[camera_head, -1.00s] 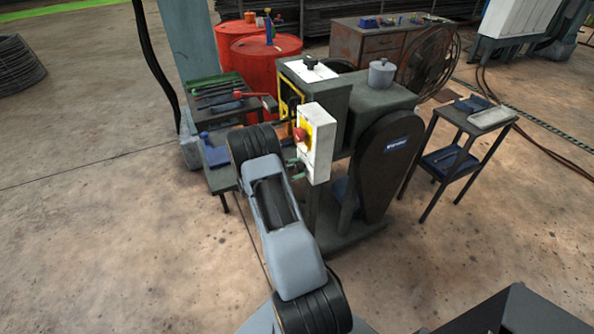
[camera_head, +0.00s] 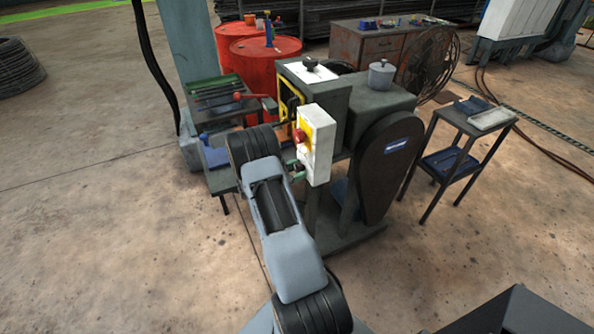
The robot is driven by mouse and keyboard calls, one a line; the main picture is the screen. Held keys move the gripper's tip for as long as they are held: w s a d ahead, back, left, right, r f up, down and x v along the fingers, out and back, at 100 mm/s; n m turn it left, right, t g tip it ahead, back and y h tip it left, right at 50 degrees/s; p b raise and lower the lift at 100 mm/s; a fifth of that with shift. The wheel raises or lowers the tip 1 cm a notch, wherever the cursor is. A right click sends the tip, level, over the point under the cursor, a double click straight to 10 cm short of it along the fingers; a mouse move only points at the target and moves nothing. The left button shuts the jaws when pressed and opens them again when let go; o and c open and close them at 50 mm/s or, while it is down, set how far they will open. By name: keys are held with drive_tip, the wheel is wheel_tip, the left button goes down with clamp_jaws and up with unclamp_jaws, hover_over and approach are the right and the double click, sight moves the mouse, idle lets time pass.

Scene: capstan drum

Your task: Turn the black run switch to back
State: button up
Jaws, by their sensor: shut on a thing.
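A white control box (camera_head: 318,143) stands on the near side of the grey capstan machine. It carries a red knob (camera_head: 299,135) on a yellow plate. A black knob (camera_head: 309,64) sits on a white plate on top of the grey housing; its markings are too small to read, and I cannot tell whether it is the run switch. My arm reaches up to the machine's left side, beside the control box.
A red-knobbed lever (camera_head: 238,96) is left of the housing, near a green tray (camera_head: 215,84). Red drums (camera_head: 263,60) stand behind. A dark belt cover (camera_head: 390,165) is at the machine's right, and a small side table (camera_head: 463,117) stands beyond it. The front floor is clear.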

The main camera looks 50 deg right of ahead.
drive_tip(key=o, duration=0.9)
drive_tip(key=b+v, duration=0.2)
drive_tip(key=v, duration=1.2)
drive_tip(key=shift+f+b, duration=0.1)
drive_tip(key=shift+b, duration=0.25)
drive_tip(key=shift+d, duration=0.1)
